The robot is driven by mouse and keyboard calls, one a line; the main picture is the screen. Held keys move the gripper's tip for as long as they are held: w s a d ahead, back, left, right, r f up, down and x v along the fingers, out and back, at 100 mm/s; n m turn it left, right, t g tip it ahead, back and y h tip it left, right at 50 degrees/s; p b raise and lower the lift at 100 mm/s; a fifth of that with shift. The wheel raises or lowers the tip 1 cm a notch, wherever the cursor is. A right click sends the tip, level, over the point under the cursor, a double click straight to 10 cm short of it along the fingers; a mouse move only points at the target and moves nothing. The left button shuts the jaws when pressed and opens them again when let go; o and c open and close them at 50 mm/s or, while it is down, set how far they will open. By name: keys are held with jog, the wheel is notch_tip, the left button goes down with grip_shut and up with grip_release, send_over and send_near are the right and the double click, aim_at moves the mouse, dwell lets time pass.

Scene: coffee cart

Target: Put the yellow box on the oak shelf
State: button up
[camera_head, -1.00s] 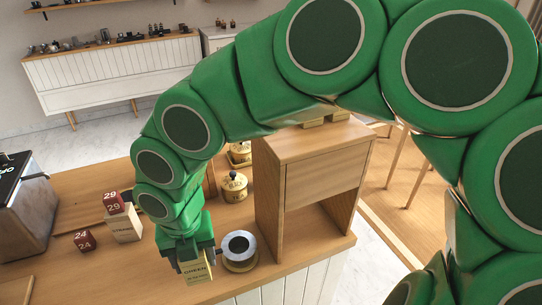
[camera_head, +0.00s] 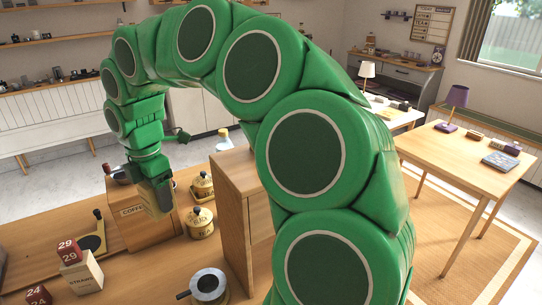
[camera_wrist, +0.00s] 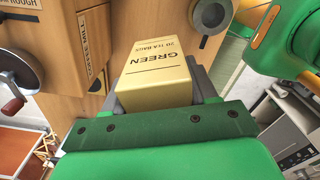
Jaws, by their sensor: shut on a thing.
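My gripper (camera_head: 158,208) is shut on the yellow box (camera_wrist: 158,72), a pale yellow tea box lettered GREEN. In the wrist view the box sits between the jaws with its lettered face showing. In the head view the gripper points down in front of the wooden coffee mill (camera_head: 140,236), and the box is mostly hidden there. A wooden shelf unit (camera_head: 235,185) stands on the counter to the right of the gripper, partly covered by my arm. I cannot tell for sure that it is the oak shelf.
Yellow lidded pots (camera_head: 201,222) stand between the mill and the shelf unit. A metal cup with a dark handle (camera_head: 208,286) is at the front. A cream box (camera_head: 82,275) carries a red cube (camera_head: 68,251) at left. A table (camera_head: 470,155) stands at far right.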

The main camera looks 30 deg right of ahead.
jog(key=w+d+r+m, duration=0.1)
jog(key=w+d+m, duration=0.4)
jog(key=d, duration=0.6)
jog(key=w+d+r+m, duration=0.2)
jog(key=w+d+m, duration=0.1)
jog(key=d+m, duration=0.55)
jog(key=w+d+r+m, duration=0.1)
jog(key=w+d+m, duration=0.3)
jog(key=d, duration=0.8)
jog(key=s+d+f+m, duration=0.1)
jog(key=d+f+m, duration=0.15)
jog(key=d, duration=0.35)
jog(key=s+d+f+m, duration=0.1)
jog(key=s+d+m, duration=0.15)
jog(key=d, duration=0.35)
jog(key=s+d+f+m, duration=0.7)
jog(key=d+f, duration=0.2)
jog(key=w+a+r+n, duration=0.3)
jog(key=a+r+n, duration=0.5)
jog(key=a, duration=0.6)
jog(key=w+a+r+n, duration=0.4)
jog(key=a+r+n, duration=0.3)
jog(key=a+r, duration=0.55)
notch_tip(320, 180, up, 8)
jog(key=f+n, duration=0.1)
jog(key=n, duration=0.9)
send_over(242, 167)
jog(key=shift+f, duration=3.35)
